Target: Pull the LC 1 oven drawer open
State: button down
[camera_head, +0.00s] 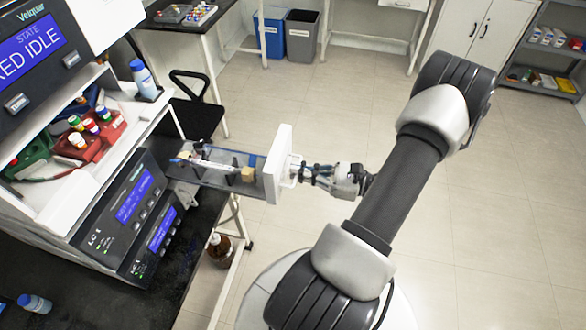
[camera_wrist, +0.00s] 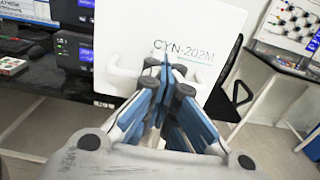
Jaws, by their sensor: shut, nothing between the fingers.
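The LC 1 oven drawer (camera_head: 225,168) stands well out from the LC 1 unit (camera_head: 100,232), with tubing and small fittings visible inside it. Its white front panel (camera_head: 277,165) faces my arm. In the wrist view the panel (camera_wrist: 190,22) is marked CYN-202M and has a white bar handle (camera_wrist: 122,83). My gripper (camera_head: 302,172) is at the handle, level with the panel. In the wrist view my gripper (camera_wrist: 165,72) is shut, its fingertips in front of the panel at mid-handle. The fingers hide the middle of the handle, so I cannot tell whether they touch it.
A black bench (camera_head: 60,290) carries the instrument stack. A brown bottle (camera_head: 219,249) stands below the drawer. A black chair (camera_head: 195,95) is behind it. Blue (camera_head: 270,35) and grey (camera_head: 301,38) bins stand at the back. The floor (camera_head: 490,220) to the right is clear.

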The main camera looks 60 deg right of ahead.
dwell(0.3)
grip_release()
dwell(1.2)
dwell(0.4)
jog(key=v, duration=1.2)
